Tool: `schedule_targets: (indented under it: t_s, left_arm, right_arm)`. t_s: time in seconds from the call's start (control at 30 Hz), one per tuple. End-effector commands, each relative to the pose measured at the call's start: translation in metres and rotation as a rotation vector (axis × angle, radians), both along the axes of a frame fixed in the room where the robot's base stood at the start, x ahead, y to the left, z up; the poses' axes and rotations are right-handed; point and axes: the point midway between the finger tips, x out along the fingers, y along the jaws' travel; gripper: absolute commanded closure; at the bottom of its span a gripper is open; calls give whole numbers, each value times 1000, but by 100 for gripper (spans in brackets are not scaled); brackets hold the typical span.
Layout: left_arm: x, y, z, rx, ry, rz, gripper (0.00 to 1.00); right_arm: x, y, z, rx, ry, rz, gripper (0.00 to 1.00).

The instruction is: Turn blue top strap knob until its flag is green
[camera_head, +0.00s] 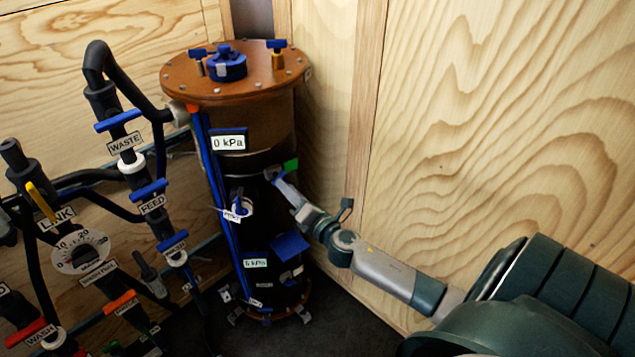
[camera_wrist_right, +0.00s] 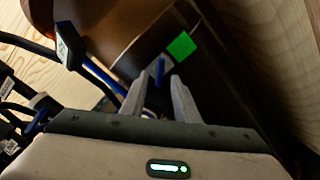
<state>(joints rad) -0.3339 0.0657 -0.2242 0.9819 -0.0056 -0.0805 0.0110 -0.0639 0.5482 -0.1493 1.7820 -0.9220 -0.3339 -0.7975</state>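The dark cylindrical filter (camera_head: 262,150) stands upright in the corner. A green flag (camera_head: 291,165) shows at its right side, on the upper strap's level. The flag is also green in the right wrist view (camera_wrist_right: 182,46). The blue knob (camera_wrist_right: 159,70) appears narrow and edge-on just below the flag there. My right gripper (camera_head: 277,178) reaches the knob from the lower right. In the wrist view, its two fingers (camera_wrist_right: 156,82) are spread on either side of the knob, with gaps visible. The fingers largely hide the knob in the head view. My left gripper is not in view.
The filter's brown lid (camera_head: 236,75) carries blue knobs. Black pipes with labelled valves, including WASTE (camera_head: 124,143) and FEED (camera_head: 152,203), crowd the left. A blue square (camera_head: 290,245) sits lower on the filter. A plywood wall (camera_head: 480,150) stands close on the right.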

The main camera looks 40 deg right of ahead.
Motion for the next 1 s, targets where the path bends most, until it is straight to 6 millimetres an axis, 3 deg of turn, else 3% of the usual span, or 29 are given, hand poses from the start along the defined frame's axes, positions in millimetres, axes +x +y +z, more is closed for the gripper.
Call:
schedule_targets:
  t_s: [0.63,1.0]
  left_arm:
    - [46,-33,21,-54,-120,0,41]
    - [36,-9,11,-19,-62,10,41]
  right_arm:
    - [-107,10,-3,0,2,-1,72]
    - [-139,13,0,1,-1,-1,72]
